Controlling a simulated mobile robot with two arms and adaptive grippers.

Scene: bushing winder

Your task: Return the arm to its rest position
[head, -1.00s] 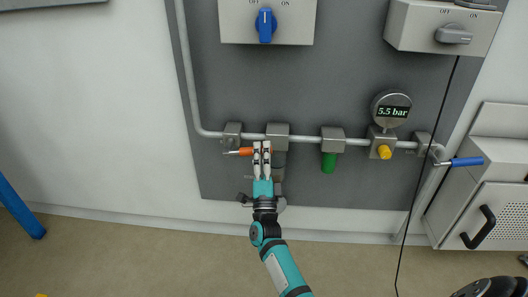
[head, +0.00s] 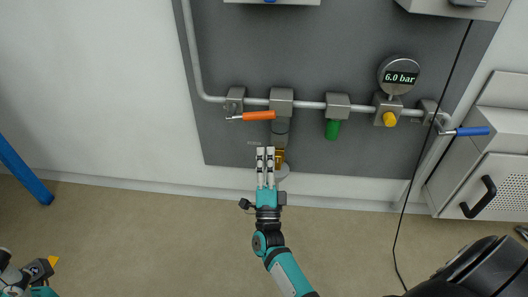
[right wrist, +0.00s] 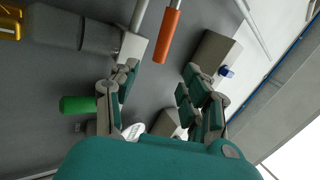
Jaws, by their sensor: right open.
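My right gripper (head: 265,152) is open and empty in the head view, below the orange valve handle (head: 258,115) and apart from it. Its arm reaches up from the bottom middle. In the right wrist view the two fingers (right wrist: 162,98) stand wide apart with nothing between them, and the orange handle (right wrist: 168,36) lies beyond them. My left gripper (head: 38,270) shows only partly at the bottom left corner; its jaws are not clear.
A grey wall panel (head: 330,60) carries a pipe with a green part (head: 332,130), a yellow knob (head: 389,119) and a gauge (head: 400,77) reading 6.0 bar. A blue handle (head: 472,131) sticks out by a white cabinet (head: 507,180). A thin black cable hangs right of my arm.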

